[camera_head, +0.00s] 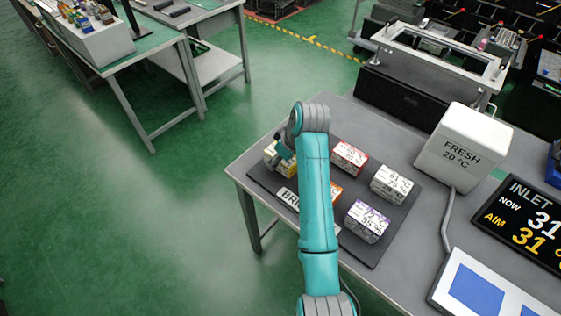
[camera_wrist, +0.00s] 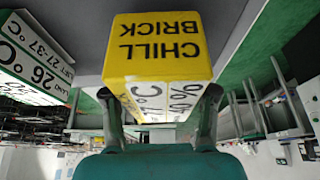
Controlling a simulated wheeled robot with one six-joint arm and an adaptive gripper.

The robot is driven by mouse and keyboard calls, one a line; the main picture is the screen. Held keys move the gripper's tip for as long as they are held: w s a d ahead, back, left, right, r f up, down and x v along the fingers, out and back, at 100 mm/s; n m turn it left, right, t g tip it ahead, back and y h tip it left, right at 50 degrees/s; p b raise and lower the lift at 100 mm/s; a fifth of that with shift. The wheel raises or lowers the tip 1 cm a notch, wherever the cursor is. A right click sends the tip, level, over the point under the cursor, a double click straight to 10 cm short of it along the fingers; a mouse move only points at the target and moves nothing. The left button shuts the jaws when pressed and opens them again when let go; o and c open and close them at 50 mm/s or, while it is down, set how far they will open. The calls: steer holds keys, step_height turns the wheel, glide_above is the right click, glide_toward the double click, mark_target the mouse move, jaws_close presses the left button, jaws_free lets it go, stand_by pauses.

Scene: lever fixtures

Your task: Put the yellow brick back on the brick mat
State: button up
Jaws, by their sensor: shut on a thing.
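The yellow brick (camera_head: 271,154) is at the far left corner of the dark brick mat (camera_head: 383,245), partly hidden by my gripper (camera_head: 284,152). In the wrist view the yellow brick (camera_wrist: 158,45) shows its "CHILL BRICK" face upside down and a white printed side. My gripper's fingers (camera_wrist: 160,112) are shut on it from both sides. I cannot tell whether the brick touches the mat or is held just above it. My arm crosses the mat and hides part of it.
On the mat stand a red brick (camera_head: 349,157), a white brick (camera_head: 391,184), a purple brick (camera_head: 366,221) and a partly hidden orange brick (camera_head: 336,192). The table's left edge is close.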

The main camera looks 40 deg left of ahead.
steer(key=shift+f, duration=0.95)
steer(key=shift+f, duration=0.15)
steer(key=o, duration=1.4)
steer(key=v, duration=1.2)
